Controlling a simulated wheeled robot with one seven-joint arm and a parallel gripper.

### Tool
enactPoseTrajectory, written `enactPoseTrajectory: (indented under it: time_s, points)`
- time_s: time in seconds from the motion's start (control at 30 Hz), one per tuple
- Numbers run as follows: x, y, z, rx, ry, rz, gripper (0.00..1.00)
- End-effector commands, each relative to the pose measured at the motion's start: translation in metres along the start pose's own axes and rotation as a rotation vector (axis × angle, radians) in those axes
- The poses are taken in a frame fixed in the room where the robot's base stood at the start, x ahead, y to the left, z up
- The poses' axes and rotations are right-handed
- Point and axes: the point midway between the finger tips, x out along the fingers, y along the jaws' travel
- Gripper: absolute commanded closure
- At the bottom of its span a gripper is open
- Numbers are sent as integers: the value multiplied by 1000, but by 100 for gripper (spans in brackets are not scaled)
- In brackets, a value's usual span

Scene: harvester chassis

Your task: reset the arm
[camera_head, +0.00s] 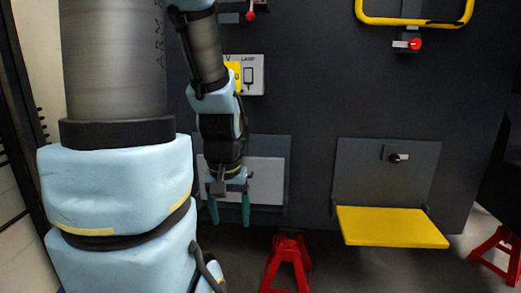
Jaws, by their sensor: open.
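My gripper (230,209) hangs pointing down at the end of my arm, left of the picture's middle. Its two green fingers are apart with nothing between them. Behind it is a grey panel (268,183) on the dark chassis wall. My arm's large blue and metal links fill the left side and hide part of the wall. I cannot tell the exact gap between the gripper and the panel.
A yellow step (392,228) juts out at the right below a black-handled knob (397,158). A yellow bar (414,20) and a red-handled valve (413,44) are above it. A lamp switch plate (252,75) is behind my arm. Red stands (288,262) are on the floor.

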Motion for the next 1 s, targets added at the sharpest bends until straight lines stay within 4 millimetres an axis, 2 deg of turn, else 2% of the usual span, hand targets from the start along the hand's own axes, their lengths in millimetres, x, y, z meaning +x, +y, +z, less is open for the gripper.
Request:
enactPoseTrajectory:
  time_s: [0.03, 0.27, 0.5, 0.6, 0.77, 1.0]
  points:
    - [-17, -1, -1, 1, -3, -1, 26]
    - [-66, 1, -10, 0, 1, 1, 26]
    - [-131, 1, -19, 0, 3, 1, 26]
    - [-151, 1, -22, 0, 3, 1, 26]
    - [-165, 1, -24, -1, 3, 1, 26]
    - [-164, 1, -24, -1, 4, 1, 26]
